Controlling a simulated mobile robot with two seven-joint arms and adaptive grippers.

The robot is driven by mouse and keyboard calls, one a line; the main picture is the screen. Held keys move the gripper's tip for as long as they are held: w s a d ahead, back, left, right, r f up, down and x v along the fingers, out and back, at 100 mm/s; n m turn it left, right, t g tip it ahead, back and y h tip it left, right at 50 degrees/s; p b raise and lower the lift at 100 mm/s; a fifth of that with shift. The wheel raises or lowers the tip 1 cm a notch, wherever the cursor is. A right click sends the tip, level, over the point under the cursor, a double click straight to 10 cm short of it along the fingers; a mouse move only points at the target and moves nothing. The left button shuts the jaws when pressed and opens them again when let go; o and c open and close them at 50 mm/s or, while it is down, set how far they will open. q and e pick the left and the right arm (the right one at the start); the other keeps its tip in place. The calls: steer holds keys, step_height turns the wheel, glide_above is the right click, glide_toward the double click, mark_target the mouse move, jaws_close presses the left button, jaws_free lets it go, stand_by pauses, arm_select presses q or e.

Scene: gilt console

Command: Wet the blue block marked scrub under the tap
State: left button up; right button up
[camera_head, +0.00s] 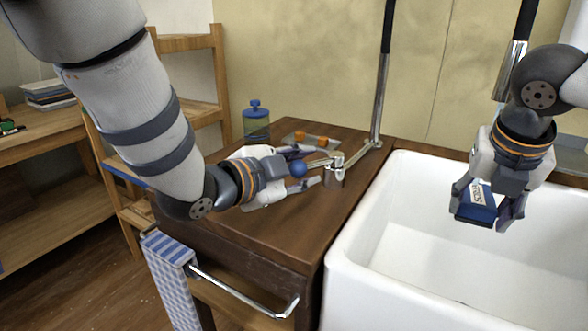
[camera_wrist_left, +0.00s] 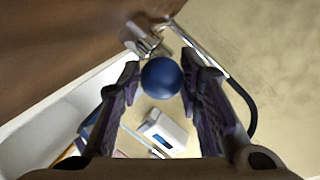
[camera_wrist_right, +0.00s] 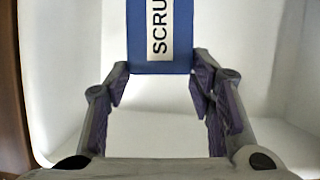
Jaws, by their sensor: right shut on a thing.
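The blue block (camera_head: 476,205), with a white label whose visible letters read SCRU in the right wrist view (camera_wrist_right: 180,58), is held between the fingers of my right gripper (camera_head: 484,212) over the sink. The chrome tap (camera_head: 336,172) stands on the wooden top left of the sink, with a lever ending in a blue ball (camera_head: 298,169). My left gripper (camera_head: 305,168) is open with its fingers on either side of the ball, which shows between them in the left wrist view (camera_wrist_left: 161,77). A chrome spout end (camera_head: 510,72) hangs above my right gripper; I see no water from it.
The white sink (camera_head: 400,225) looks empty where visible. A blue-lidded jar (camera_head: 256,122) and a tray (camera_head: 325,143) with orange pieces stand behind my left gripper. A towel rail (camera_head: 245,300) and a blue striped cloth (camera_head: 172,275) are at the front.

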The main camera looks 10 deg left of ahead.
arm_select(q)
steer(key=v, duration=0.9)
steer(key=shift+w, duration=0.1)
stand_by(0.3)
